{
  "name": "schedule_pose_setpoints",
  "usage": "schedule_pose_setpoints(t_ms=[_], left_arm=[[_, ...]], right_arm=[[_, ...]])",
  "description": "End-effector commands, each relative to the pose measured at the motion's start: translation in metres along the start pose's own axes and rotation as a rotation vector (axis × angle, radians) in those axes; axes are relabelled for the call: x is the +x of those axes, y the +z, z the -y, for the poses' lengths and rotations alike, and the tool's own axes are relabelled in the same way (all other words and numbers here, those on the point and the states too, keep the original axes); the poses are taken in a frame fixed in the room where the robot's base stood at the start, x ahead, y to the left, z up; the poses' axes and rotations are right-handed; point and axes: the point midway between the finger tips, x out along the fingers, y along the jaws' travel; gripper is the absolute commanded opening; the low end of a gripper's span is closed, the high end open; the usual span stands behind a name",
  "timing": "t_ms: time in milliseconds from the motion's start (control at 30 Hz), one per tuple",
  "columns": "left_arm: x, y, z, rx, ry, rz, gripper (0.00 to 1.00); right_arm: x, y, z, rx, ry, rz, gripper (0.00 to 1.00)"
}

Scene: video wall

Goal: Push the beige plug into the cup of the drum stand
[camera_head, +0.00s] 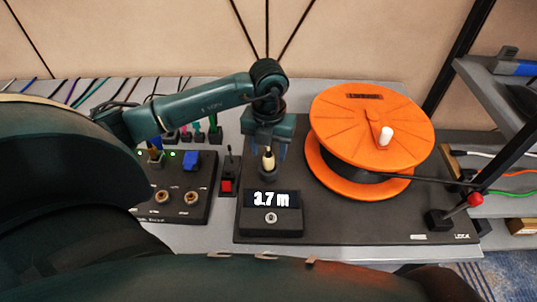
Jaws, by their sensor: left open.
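Whether a finger touches the plug is not clear. The drum stand (350,229) is a dark base carrying an orange drum (345,120) with a white knob. Its display (272,199) reads 3.7 m. My right gripper is not in view.
Left of the stand is a dark panel (175,172) with a blue block, sockets and green lights. A red switch (226,186) sits between them. Several coloured cables lie at the back left. A lever with a red ball (475,199) and a shelf (490,85) are at the right.

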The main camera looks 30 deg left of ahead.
Motion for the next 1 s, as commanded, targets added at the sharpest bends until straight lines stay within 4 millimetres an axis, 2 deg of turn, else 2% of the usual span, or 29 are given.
schedule_pose_setpoints(t_ms=[33,200,433,600,1000], left_arm=[[-0.014,0.001,0.000,0.001,-0.002,0.005,0.50],[-0.055,0.001,0.000,0.001,-0.001,0.006,0.50],[-0.094,0.000,0.000,0.001,-0.001,0.002,0.50],[-0.105,0.000,0.000,0.000,0.000,0.000,0.50],[-0.106,0.000,0.000,0.000,0.000,-0.001,0.50]], right_arm=[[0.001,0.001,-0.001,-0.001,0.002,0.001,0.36],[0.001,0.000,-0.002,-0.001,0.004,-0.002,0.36],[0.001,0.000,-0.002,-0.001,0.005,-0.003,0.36],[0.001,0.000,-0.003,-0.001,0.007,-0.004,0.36],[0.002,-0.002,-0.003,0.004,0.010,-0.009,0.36]])
